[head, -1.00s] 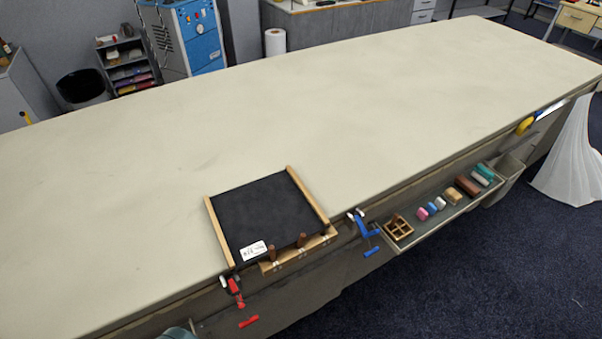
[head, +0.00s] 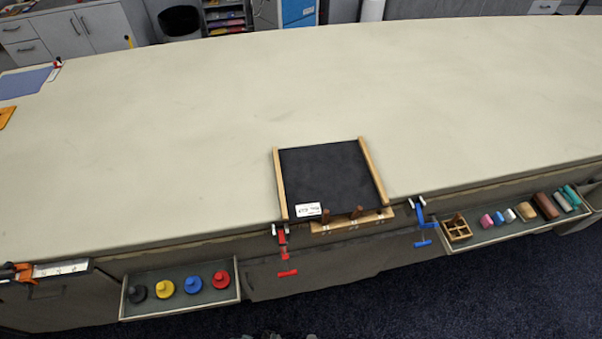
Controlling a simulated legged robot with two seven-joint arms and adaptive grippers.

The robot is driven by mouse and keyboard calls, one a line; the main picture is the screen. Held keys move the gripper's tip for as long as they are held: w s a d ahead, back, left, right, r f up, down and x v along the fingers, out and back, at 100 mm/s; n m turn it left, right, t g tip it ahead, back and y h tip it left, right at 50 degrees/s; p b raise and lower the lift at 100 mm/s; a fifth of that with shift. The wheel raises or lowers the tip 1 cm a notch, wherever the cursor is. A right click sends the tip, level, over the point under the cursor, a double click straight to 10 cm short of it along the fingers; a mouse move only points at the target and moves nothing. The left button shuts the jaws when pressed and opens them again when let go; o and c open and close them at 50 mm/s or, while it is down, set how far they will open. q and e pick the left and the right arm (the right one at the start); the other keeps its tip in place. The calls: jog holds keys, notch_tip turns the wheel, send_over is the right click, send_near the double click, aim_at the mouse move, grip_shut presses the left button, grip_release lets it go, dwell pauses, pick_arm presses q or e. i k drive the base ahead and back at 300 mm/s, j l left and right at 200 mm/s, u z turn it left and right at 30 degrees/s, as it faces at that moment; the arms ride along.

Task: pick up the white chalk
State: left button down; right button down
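A small whitish piece (head: 509,215), which may be the white chalk, lies in the right-hand tray (head: 482,236) on the table's front side. It sits between a blue piece (head: 498,217) and a tan block (head: 526,211); it is too small to be sure what it is. Neither of my grippers shows in the head view.
A black board with wooden side rails (head: 325,175) lies at the table's front edge, between a red clamp (head: 283,240) and a blue clamp (head: 424,218). A left tray (head: 138,311) holds several coloured knobbed discs.

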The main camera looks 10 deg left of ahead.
aim_at(509, 216)
jog(key=z, duration=1.6)
jog(key=i+l+u, duration=0.1)
jog(key=u, duration=0.3)
jog(key=i+l+u, duration=0.15)
jog(key=u, duration=0.25)
jog(key=i+l+u, duration=0.1)
jog(key=u, duration=0.35)
jog(key=l+u, duration=0.25)
jog(key=u, duration=0.15)
jog(key=i+l, duration=0.05)
